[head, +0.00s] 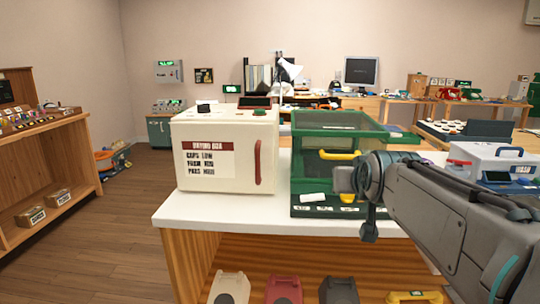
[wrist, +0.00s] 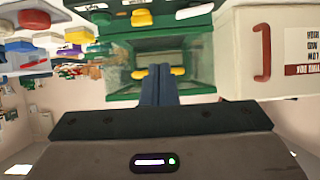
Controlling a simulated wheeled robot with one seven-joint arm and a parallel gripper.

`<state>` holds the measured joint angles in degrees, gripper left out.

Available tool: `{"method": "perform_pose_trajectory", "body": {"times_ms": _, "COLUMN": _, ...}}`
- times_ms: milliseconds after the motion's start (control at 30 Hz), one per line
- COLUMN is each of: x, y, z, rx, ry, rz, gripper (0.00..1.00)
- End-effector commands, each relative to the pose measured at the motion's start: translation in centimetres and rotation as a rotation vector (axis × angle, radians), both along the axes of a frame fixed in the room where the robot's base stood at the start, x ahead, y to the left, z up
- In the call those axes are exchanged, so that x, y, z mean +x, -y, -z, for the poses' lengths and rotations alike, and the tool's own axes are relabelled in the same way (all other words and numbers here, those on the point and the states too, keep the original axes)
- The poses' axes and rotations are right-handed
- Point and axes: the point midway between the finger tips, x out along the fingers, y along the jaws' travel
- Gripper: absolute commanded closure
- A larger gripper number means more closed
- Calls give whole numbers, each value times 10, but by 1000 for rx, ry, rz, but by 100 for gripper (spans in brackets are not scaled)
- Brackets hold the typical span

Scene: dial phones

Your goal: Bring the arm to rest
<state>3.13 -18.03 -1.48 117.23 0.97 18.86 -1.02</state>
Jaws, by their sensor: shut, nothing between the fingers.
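My arm (head: 450,215) reaches in from the lower right of the head view, its end in front of the green box's right side. My gripper (wrist: 156,72) shows in the wrist view as two dark fingers pressed together, with nothing between them. The fingers overlap the yellow handle of the green box (wrist: 120,56) in that view; I cannot tell whether they touch it. In the head view the fingertips are hidden or hard to make out. The green box (head: 385,140) has clear panels and a yellow handle (head: 338,155).
A white drying box (head: 225,165) with a red handle stands left of the green box on the white counter (head: 235,208). A white-and-blue device (head: 497,160) is at the right. Several phone-like items (head: 284,289) lie below. Open floor (head: 110,225) is at left.

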Motion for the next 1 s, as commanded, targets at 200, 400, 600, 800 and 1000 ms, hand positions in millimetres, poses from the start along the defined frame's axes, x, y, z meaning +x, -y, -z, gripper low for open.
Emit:
{"method": "perform_pose_trajectory", "body": {"times_ms": 200, "x": -35, "y": -11, "z": -18, "rx": 14, "ry": -171, "rz": -18, "gripper": 100}}
{"method": "perform_pose_trajectory", "body": {"times_ms": 400, "x": -71, "y": -20, "z": -24, "rx": 24, "ry": -329, "rz": -30, "gripper": 100}}
{"method": "perform_pose_trajectory", "body": {"times_ms": 600, "x": -112, "y": -27, "z": -33, "rx": 30, "ry": -485, "rz": -42, "gripper": 100}}
{"method": "perform_pose_trajectory", "body": {"times_ms": 800, "x": -156, "y": -33, "z": -46, "rx": 32, "ry": -639, "rz": -50, "gripper": 100}}
{"method": "perform_pose_trajectory", "body": {"times_ms": 1000, "x": -195, "y": -36, "z": -56, "rx": 31, "ry": -768, "rz": -55, "gripper": 100}}
